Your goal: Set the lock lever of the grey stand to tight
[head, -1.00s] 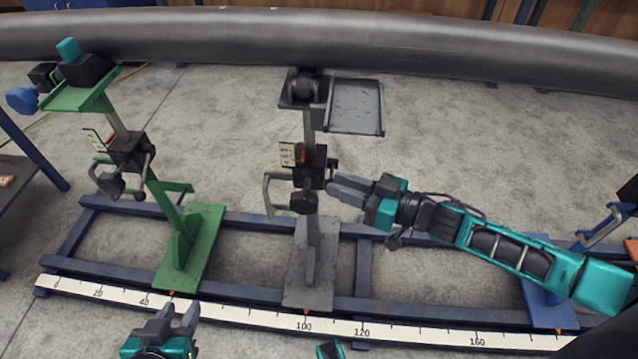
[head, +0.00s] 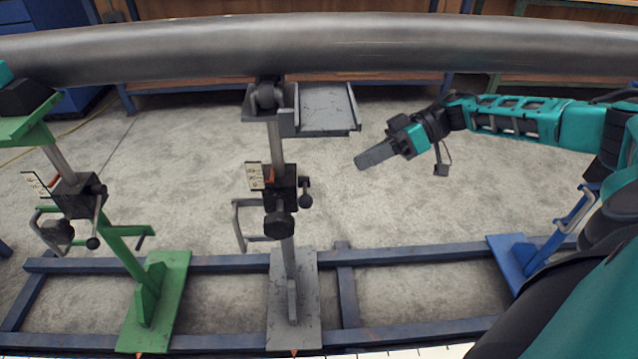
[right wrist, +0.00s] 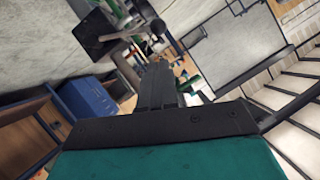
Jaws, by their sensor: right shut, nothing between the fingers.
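The grey stand (head: 290,285) is upright in the middle of the head view, under the large pipe. Its black clamp block (head: 282,187) has a dark round knob (head: 279,225) in front. A short lever with a dark ball end (head: 305,201) hangs down at the block's right side. A pale label plate (head: 255,177) with a red pointer (head: 268,175) is at its left; its writing is too small to read. My right gripper (head: 361,162) is shut and empty, right of the stand and apart from it. Its closed fingers show in the right wrist view (right wrist: 158,85). My left gripper is out of view.
The grey pipe (head: 400,45) spans the back. A green stand (head: 155,300) is at the left and a blue stand (head: 515,260) at the right, on blue rails (head: 215,264). A grey tray (head: 325,110) juts from the grey stand's top. Floor right of the stand is clear.

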